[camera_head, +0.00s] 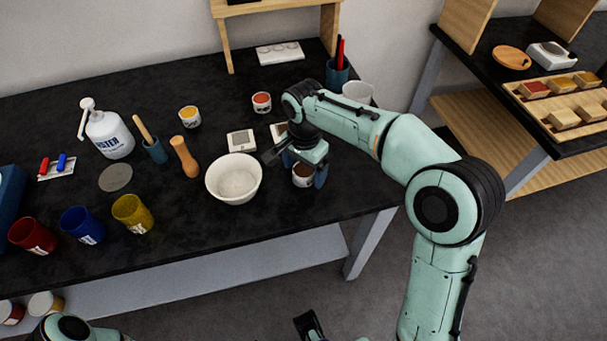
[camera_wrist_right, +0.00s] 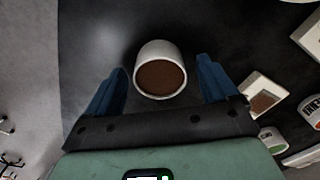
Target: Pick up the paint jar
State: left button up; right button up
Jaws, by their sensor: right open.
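A white paint jar with brown contents (camera_head: 303,178) stands on the dark table near its front right edge. In the right wrist view the jar (camera_wrist_right: 160,72) sits upright between the two blue fingers, with dark gaps on both sides. My right gripper (camera_head: 305,170) is open around the jar from above, and it also shows in the right wrist view (camera_wrist_right: 163,82). The gripper partly hides the jar in the head view. A dark piece (camera_head: 309,325) at the bottom edge looks like part of my left gripper; its jaws cannot be made out.
A white bowl (camera_head: 234,178) stands just left of the right gripper. A yellow jar (camera_head: 190,117) and a red jar (camera_head: 261,103) stand farther back. A wooden pestle (camera_head: 184,157), a white bottle (camera_head: 109,135) and several coloured cups are to the left. The table's front edge is close.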

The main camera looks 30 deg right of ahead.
jog(key=shift+f, duration=0.45)
jog(key=c, duration=1.2)
jog(key=shift+r, duration=0.1)
